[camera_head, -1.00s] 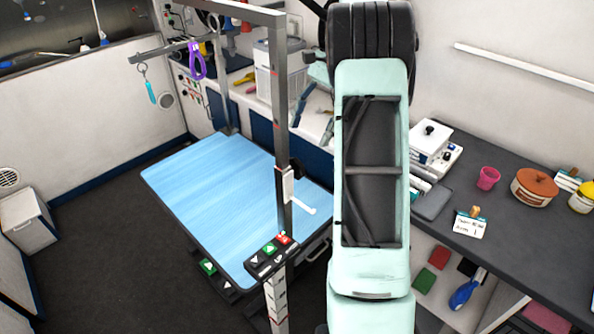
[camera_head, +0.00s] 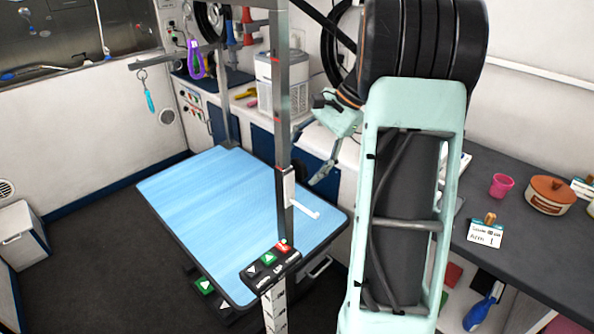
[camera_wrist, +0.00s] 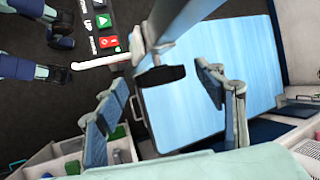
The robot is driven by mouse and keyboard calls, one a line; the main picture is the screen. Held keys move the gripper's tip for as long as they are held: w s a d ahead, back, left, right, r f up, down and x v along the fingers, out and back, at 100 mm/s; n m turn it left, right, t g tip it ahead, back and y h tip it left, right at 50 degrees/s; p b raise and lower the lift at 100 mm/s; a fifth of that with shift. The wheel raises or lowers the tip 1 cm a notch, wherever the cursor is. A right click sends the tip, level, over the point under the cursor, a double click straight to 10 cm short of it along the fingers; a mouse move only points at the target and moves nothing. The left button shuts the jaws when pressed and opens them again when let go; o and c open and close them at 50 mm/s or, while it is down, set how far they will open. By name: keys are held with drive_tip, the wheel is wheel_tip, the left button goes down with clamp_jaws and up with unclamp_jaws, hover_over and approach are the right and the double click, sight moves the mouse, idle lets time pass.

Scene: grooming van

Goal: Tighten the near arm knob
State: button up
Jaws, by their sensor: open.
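The near upright post (camera_head: 279,120) of the grooming arm rises at the front edge of the blue table (camera_head: 200,195). A clamp (camera_head: 288,187) on it carries a white lever-like handle (camera_head: 303,208), which I take for the near arm knob, sticking out to the right. My gripper (camera_head: 318,152) is open and empty, right of the post. In the wrist view its fingers (camera_wrist: 162,88) are spread, with the clamp beyond and between them; the handle lies outside, apart from them.
A button box (camera_head: 270,266) sits at the post's foot. The dark counter (camera_head: 530,225) at right holds a pink cup (camera_head: 501,185) and a pot (camera_head: 549,195).

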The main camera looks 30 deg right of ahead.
drive_tip(key=shift+x, duration=1.45)
drive_tip(key=shift+c, duration=0.5)
drive_tip(key=c, duration=1.1)
drive_tip(key=shift+r, duration=0.1)
drive_tip(key=shift+p, duration=0.4)
drive_tip(key=g+p, duration=0.1)
drive_tip(key=p, duration=0.1)
drive_tip(key=shift+r+p, duration=0.2)
drive_tip(key=shift+p, duration=0.15)
drive_tip(key=shift+f+h, duration=0.25)
drive_tip(key=shift+h, duration=0.05)
